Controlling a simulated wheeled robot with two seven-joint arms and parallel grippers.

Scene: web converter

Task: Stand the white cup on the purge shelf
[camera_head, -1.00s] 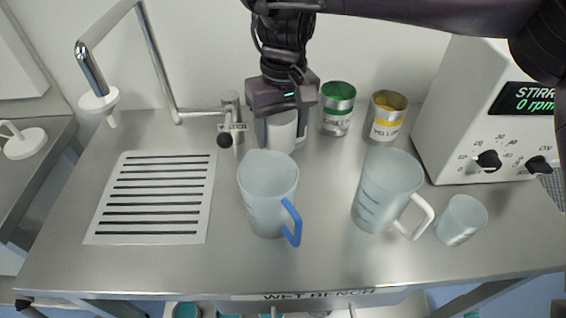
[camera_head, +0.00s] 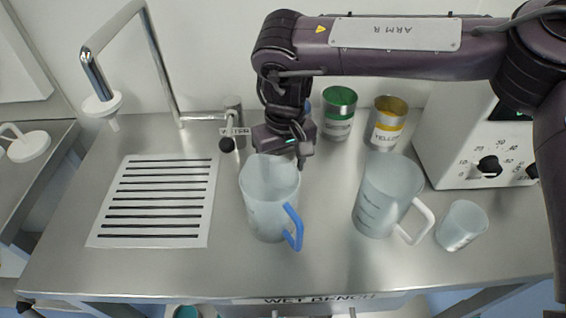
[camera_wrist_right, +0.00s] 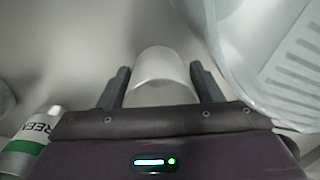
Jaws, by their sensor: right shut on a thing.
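The white cup (camera_wrist_right: 160,66) is between the two fingers of my right gripper (camera_wrist_right: 160,88) in the right wrist view. In the head view my right gripper (camera_head: 283,158) is just behind the blue-handled jug (camera_head: 268,205), which hides most or all of the cup. The gripper is shut on the cup. Whether the cup touches the bench cannot be told. I cannot make out a shelf marked as the purge shelf. My left gripper is not in view.
A white-handled jug (camera_head: 385,195) and a small clear beaker (camera_head: 461,226) stand at right. A green can (camera_head: 338,115) and a yellow can (camera_head: 386,124) stand behind. A slotted drain plate (camera_head: 155,200) and tap (camera_head: 93,75) are at left. The bench front is clear.

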